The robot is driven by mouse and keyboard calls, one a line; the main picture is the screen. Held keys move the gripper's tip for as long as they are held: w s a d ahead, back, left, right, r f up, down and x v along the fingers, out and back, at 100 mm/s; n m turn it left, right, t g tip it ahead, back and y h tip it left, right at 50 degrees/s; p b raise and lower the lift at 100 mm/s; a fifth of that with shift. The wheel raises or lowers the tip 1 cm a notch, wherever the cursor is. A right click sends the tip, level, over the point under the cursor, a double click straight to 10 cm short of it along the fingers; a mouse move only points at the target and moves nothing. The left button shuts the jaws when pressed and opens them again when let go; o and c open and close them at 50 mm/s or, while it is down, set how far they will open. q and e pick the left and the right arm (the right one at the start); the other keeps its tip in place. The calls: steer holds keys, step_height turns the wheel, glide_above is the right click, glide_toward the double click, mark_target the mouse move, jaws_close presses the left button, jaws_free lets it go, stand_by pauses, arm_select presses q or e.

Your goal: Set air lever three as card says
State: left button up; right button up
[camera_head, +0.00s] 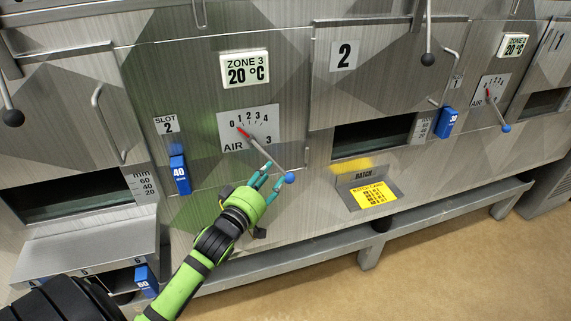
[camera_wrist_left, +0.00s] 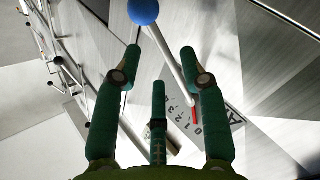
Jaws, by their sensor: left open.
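Air lever three (camera_head: 269,157) is a grey rod with a blue ball (camera_head: 290,178) at its lower right end and a red pointer (camera_head: 243,132) at its upper left end. The pointer is near 0 on the dial plate (camera_head: 262,118) marked AIR 3. My left gripper (camera_head: 270,180) is open beside the ball end. In the left wrist view the rod (camera_wrist_left: 168,52) runs between the two open fingers, with the ball (camera_wrist_left: 143,11) beyond the tips; contact cannot be told. The yellow batch card (camera_head: 374,195) sits in a holder at right; its small print is unreadable here.
A display (camera_head: 245,69) reads ZONE 3, 20 °C. A blue tag marked 40 (camera_head: 180,174) hangs at slot 2, left of the dial. Another air lever with a blue ball (camera_head: 506,127) is far right. A metal ledge (camera_head: 440,214) runs below the panel.

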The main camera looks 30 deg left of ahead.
mark_target(279, 167)
arm_select(q)
steer(key=w, duration=0.4)
steer(key=shift+w+a+p, duration=0.1)
steer(key=shift+a+p, duration=0.15)
steer(key=shift+p, duration=0.15)
steer(key=shift+w+d, duration=0.1)
steer(key=shift+w, duration=0.5)
jaws_close()
arm_select(e)
steer(key=shift+w+a+r, duration=0.15)
steer(key=shift+r, duration=0.45)
